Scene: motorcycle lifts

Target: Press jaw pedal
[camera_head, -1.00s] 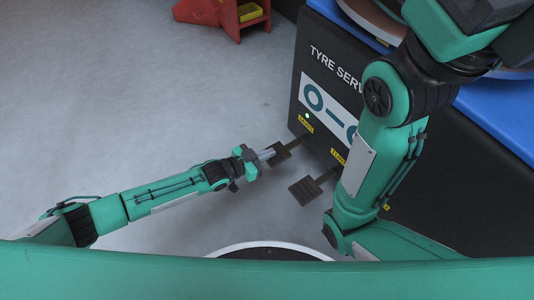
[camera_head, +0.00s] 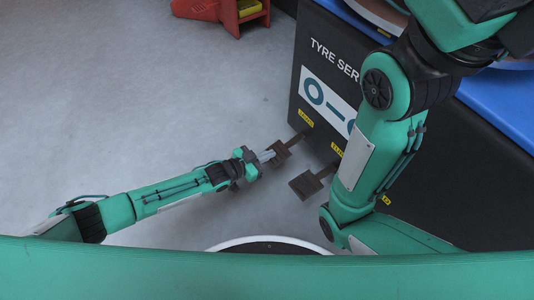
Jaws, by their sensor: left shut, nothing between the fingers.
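Two dark foot pedals stick out low from the front of the black tyre machine. The farther pedal (camera_head: 281,150) sits below one small yellow label (camera_head: 305,117). The nearer pedal (camera_head: 304,187) sits below another yellow label (camera_head: 337,149). The label words are too small to read surely, so I cannot tell which is the jaw pedal by them. My left gripper (camera_head: 267,156) is shut and empty, with its fingertips at the left edge of the farther pedal. They look in contact, but the exact height is unclear. My right gripper is out of view.
The black tyre machine (camera_head: 470,170) with a blue top edge (camera_head: 500,117) fills the right side. My right arm hangs in front of it, close to the nearer pedal. A red stand with a yellow bin (camera_head: 248,8) is at the top. The grey floor at left is clear.

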